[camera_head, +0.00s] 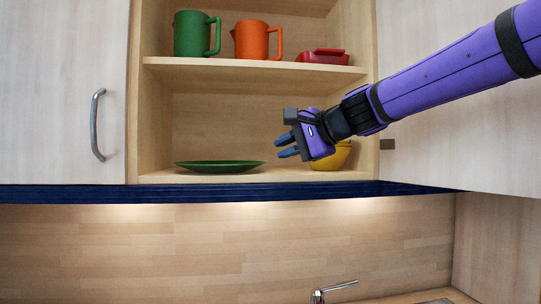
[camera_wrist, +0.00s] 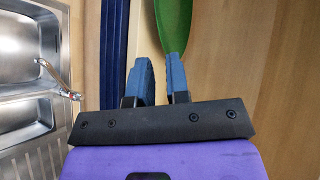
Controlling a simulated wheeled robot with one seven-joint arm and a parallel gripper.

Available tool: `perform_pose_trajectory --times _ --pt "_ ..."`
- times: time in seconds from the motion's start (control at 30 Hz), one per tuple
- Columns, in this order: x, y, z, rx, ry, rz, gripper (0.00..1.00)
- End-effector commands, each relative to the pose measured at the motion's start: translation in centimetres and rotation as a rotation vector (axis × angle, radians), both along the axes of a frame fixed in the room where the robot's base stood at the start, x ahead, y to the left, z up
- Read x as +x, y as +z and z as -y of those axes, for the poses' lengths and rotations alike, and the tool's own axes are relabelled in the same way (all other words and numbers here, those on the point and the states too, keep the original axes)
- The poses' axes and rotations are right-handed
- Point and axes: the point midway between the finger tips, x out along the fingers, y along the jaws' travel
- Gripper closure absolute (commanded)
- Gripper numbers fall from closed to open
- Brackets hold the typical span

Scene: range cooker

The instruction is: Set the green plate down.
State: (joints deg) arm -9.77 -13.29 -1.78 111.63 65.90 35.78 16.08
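The green plate (camera_head: 218,167) lies flat on the lower shelf of the open cupboard, left of my gripper. My gripper (camera_head: 284,146) is at the front of the cupboard, to the right of the plate and a little above it. In the head view a gap shows between its fingertips and the plate. The wrist view shows my gripper's (camera_wrist: 160,60) two blue fingers apart with nothing between them. Part of the green plate (camera_wrist: 173,18) shows beyond the right finger there, and the rest is out of frame.
A yellow bowl (camera_head: 340,156) sits on the lower shelf, partly behind my gripper. The upper shelf (camera_head: 240,68) holds a green jug (camera_head: 190,35), an orange jug (camera_head: 251,40) and a red dish (camera_head: 323,57). Cupboard doors flank the opening. A sink (camera_wrist: 25,50) is below.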

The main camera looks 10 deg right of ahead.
Motion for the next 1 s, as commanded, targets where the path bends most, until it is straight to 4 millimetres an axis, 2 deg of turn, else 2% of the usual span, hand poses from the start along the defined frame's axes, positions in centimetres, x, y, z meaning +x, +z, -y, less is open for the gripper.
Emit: perform_pose_trajectory --times 0.37,0.47,0.57,0.8,0.9,1.0 --pt "-1.2 0.2 0.9 -0.014 0.004 0.0 0.84" --pt "-2.9 -0.9 1.6 -0.089 0.025 0.009 0.84" --pt "-6.4 -3.6 3.2 -0.251 0.074 0.022 0.84" --pt "-17.5 -13.3 9.1 -0.788 0.256 0.002 0.84" --pt "-21.3 -16.8 11.6 -0.982 0.33 -0.027 0.84" --pt "-24.2 -19.3 13.7 -1.128 0.387 -0.058 0.84"
